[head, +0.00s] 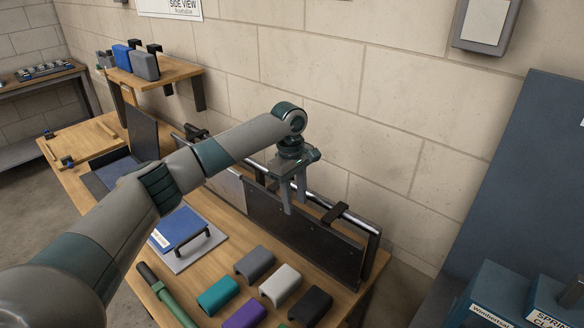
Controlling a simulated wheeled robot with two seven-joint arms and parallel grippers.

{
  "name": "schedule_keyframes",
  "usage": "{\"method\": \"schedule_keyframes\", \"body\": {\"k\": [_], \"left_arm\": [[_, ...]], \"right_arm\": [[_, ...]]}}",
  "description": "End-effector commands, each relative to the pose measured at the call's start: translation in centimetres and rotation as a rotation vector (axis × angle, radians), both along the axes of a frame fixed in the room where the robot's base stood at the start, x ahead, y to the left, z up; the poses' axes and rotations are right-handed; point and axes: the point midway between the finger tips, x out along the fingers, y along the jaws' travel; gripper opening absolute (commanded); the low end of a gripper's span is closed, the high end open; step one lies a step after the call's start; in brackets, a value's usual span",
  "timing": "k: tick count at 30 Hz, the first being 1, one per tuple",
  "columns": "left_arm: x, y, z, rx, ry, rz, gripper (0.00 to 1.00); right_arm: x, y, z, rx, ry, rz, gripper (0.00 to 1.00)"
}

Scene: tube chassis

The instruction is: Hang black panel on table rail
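The black panel (300,238) stands along the wall side of the table, below the chrome rail (363,223). A black hook (335,212) at its right part sits over the rail. Any hook further left is hidden by my gripper. My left gripper (295,207) points down in front of the panel's upper left part, near the rail. Its two fingers are apart and nothing shows between them. Whether they touch the panel or rail is unclear. My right gripper is not in view.
A grey panel (228,186) stands left of the black panel, partly behind my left arm. Several coloured half-shell pieces (281,284) and a green tube (172,300) lie at the front.

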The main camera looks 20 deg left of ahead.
Motion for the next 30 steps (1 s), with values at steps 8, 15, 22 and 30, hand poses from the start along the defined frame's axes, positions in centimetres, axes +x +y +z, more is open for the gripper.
{"method": "schedule_keyframes", "body": {"k": [8,15,22,30], "left_arm": [[0.2,0.5,5.5,0.0,-0.004,0.0,0.36],[0.3,0.8,9.7,0.0,-0.003,0.001,0.36],[0.3,1.0,11.7,0.001,-0.001,0.001,0.36],[0.3,1.0,12.0,0.001,-0.001,0.001,0.36]], "right_arm": [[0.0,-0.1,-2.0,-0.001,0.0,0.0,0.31],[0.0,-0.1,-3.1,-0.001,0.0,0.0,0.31],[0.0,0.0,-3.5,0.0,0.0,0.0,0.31],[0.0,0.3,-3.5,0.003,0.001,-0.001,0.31]]}}
